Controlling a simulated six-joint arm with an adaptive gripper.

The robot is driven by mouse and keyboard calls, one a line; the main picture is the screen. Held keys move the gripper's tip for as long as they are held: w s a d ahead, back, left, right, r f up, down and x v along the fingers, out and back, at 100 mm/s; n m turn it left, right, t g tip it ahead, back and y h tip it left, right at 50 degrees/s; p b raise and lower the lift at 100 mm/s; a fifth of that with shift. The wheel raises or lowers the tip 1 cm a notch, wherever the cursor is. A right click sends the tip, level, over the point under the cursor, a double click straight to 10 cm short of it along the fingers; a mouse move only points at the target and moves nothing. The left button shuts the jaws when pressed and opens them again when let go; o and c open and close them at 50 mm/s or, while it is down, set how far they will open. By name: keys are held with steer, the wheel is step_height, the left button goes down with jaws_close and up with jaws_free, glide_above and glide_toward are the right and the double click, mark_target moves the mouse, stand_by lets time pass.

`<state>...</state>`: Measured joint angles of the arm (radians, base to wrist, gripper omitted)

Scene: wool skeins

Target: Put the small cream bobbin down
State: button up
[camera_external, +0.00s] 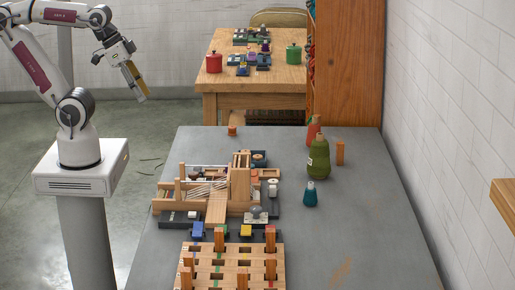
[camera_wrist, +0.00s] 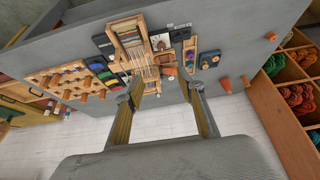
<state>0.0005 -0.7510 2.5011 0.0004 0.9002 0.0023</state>
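My gripper (camera_external: 138,88) is raised at the upper left of the external view, off to the side of the grey table and well away from the things on it. In the wrist view my gripper (camera_wrist: 162,97) has its two fingers wide apart with nothing between them. A small pale spool (camera_external: 273,183), which looks like the cream bobbin, stands on a dark block at the right of the wooden loom (camera_external: 240,190).
A slotted wooden rack (camera_external: 225,262) with pegs stands at the table's front. A green bottle (camera_external: 319,160), a teal bottle (camera_external: 310,194) and an orange block (camera_external: 340,152) stand right of the loom. The grey table's (camera_external: 385,235) right side is mostly clear. A yarn shelf (camera_wrist: 278,120) is at right.

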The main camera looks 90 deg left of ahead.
steer(key=shift+o, duration=0.5)
steer(key=shift+g, duration=0.6)
steer(key=w+a+f, duration=0.1)
steer(key=w+f, duration=1.2)
steer(key=w, duration=0.2)
steer(key=w+a+f, duration=0.1)
steer(key=w+f, duration=0.6)
steer(key=shift+w+a+f, duration=0.15)
steer(key=shift+a+f, duration=0.15)
steer(key=w+r+t, duration=0.3)
steer(key=w+t, duration=0.2)
steer(key=w, duration=0.7)
steer(key=shift+d+r, duration=0.25)
steer(key=shift+d, duration=0.05)
steer(key=shift+f, duration=0.1)
